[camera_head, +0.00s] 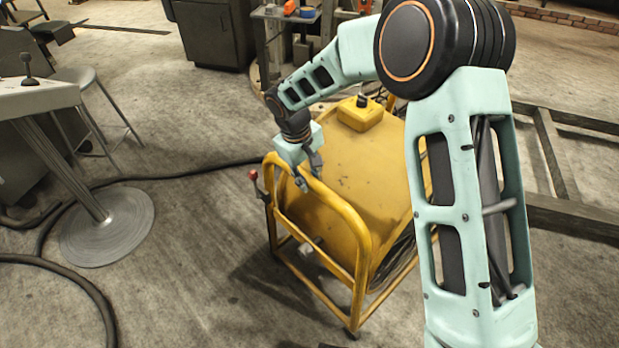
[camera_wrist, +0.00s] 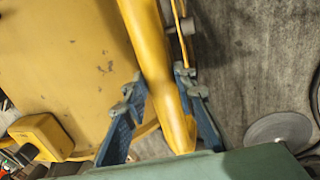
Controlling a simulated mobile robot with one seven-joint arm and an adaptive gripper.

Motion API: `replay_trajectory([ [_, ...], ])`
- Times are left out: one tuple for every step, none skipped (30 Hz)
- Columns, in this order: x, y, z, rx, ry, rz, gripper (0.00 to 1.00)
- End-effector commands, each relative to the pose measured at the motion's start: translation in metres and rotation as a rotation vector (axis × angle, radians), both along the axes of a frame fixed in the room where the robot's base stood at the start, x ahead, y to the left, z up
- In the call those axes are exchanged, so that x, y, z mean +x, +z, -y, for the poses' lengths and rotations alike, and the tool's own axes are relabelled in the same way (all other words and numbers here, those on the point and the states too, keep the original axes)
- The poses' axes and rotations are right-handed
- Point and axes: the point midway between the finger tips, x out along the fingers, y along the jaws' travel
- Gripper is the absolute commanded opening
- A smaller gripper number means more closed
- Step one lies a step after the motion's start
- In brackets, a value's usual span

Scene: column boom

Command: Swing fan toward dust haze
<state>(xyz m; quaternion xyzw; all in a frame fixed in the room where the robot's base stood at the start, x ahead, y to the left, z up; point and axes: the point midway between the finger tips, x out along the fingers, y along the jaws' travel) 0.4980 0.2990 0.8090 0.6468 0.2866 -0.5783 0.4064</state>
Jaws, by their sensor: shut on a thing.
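The fan is a large yellow drum (camera_head: 375,165) in a yellow tubular frame (camera_head: 358,262), standing on the floor in the middle of the head view. Its dark grille shows in part at the lower right, behind my arm. My gripper (camera_head: 308,185) is at the frame's top rail and shut on it. In the wrist view the blue-grey fingers (camera_wrist: 162,84) lie on both sides of the yellow rail (camera_wrist: 155,55), with the drum (camera_wrist: 65,60) to the left. I cannot make out any dust haze in either view.
A black hose (camera_head: 190,170) runs along the floor to the fan. A stand with a round metal base (camera_head: 107,228) and a stool (camera_head: 100,112) are at the left. Dark beams (camera_head: 570,215) lie at the right. A dark cabinet (camera_head: 208,35) stands behind.

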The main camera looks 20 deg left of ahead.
Motion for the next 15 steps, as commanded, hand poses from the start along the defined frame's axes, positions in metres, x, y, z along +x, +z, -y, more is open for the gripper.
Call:
replay_trajectory([
  [-0.0008,0.0009,-0.0032,0.006,0.004,0.001,0.00],
  [-0.0008,0.0009,-0.0030,0.006,0.004,0.001,0.27],
  [-0.0008,0.0008,-0.0029,0.005,0.004,0.001,0.32],
  [-0.0008,0.0007,-0.0027,0.005,0.004,0.001,0.35],
  [-0.0007,0.0007,-0.0024,0.003,0.004,0.001,0.38],
  [-0.0006,0.0006,-0.0020,0.003,0.004,0.001,0.43],
  [-0.0005,0.0006,-0.0017,0.003,0.003,0.000,0.43],
  [-0.0004,0.0005,-0.0014,0.003,0.003,0.000,0.43],
  [-0.0004,0.0004,-0.0011,0.002,0.002,0.000,0.43],
  [-0.0004,0.0004,-0.0009,0.001,0.002,0.001,0.43],
  [-0.0003,0.0003,-0.0008,0.001,0.002,0.001,0.43],
  [-0.0002,0.0003,-0.0005,0.001,0.002,0.000,0.43],
  [-0.0003,0.0003,-0.0004,0.001,0.002,0.000,0.43],
  [-0.0003,0.0006,-0.0004,0.001,0.001,0.000,0.43],
  [-0.0003,0.0017,-0.0004,0.001,0.001,0.000,0.43],
])
